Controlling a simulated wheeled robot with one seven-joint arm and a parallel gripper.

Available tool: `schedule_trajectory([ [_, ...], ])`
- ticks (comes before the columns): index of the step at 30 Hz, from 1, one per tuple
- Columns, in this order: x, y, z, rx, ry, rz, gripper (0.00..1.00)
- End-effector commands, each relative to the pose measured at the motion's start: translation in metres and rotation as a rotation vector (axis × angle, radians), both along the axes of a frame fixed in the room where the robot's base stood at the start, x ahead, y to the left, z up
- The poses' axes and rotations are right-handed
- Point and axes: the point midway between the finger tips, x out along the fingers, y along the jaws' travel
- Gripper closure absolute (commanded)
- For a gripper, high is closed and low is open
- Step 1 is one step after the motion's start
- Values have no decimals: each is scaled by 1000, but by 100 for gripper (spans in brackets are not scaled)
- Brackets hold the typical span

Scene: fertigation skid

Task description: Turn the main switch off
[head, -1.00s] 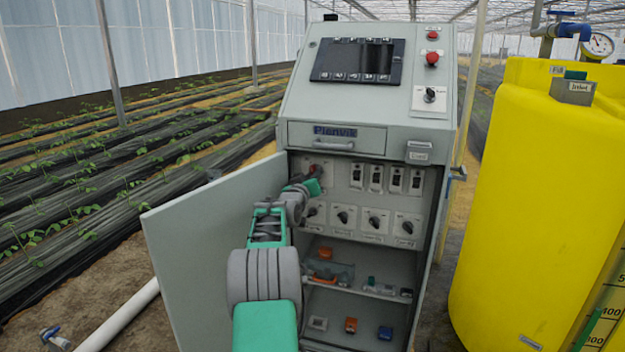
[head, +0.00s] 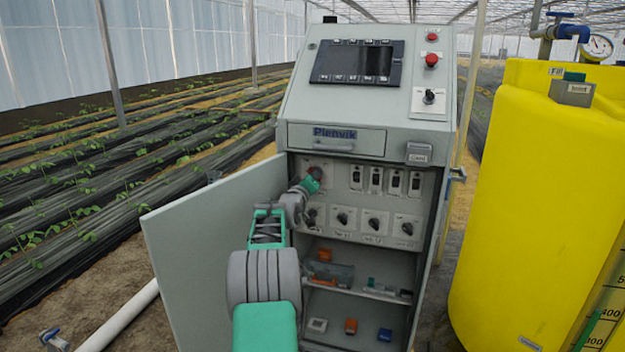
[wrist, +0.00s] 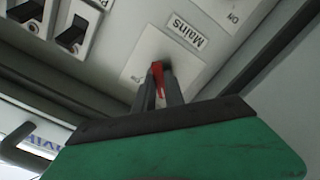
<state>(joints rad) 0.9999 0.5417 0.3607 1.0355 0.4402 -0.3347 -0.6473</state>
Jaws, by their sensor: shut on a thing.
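The main switch is a rotary switch with a red handle (wrist: 157,75) on a white plate (wrist: 168,52) labelled "Mains". In the wrist view the handle lies between my two dark fingertips (wrist: 159,84), and my gripper is shut on it. The handle sits at a slant to the plate's edges. In the head view my gripper (head: 312,181) reaches into the open cabinet (head: 365,105), at the upper left of the inner panel. My wrist and fingers hide most of the switch there.
A row of black toggle switches (head: 375,180) lies right of my gripper, with rotary knobs (head: 374,223) below. The cabinet door (head: 215,245) stands open at left. A drawer (head: 336,137) is above. Loose parts lie on the lower shelves. A yellow tank (head: 540,200) stands right.

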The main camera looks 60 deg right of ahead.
Motion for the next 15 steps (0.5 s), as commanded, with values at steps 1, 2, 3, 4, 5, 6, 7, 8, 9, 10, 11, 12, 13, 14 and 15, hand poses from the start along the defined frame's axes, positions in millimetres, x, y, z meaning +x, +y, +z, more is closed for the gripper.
schedule_trajectory([
  [1, 0, 0, -1, 1, 2, 0, 100],
  [2, 0, 0, -1, 1, 2, 0, 100],
  [3, 0, 0, -1, 1, 2, 0, 100],
  [4, 0, 0, -1, 1, 2, 0, 100],
  [5, 0, 0, -1, 1, 2, 0, 85],
  [6, 0, 0, -1, 1, 2, 0, 82],
  [7, 0, 0, -1, 1, 1, 0, 79],
  [8, 0, 0, -1, 1, 1, 0, 77],
  [9, 0, 0, -1, 1, 1, 0, 74],
  [10, 0, 0, -1, 1, 1, -1, 71],
  [11, 0, 0, -1, 1, 1, -1, 69],
  [12, 0, 0, -1, 0, 1, 0, 65],
  [13, 0, 0, 0, 0, 0, 0, 64],
  [14, 0, 0, 0, 0, 0, 0, 64],
  [15, 0, 0, 0, 0, 0, 0, 64],
])
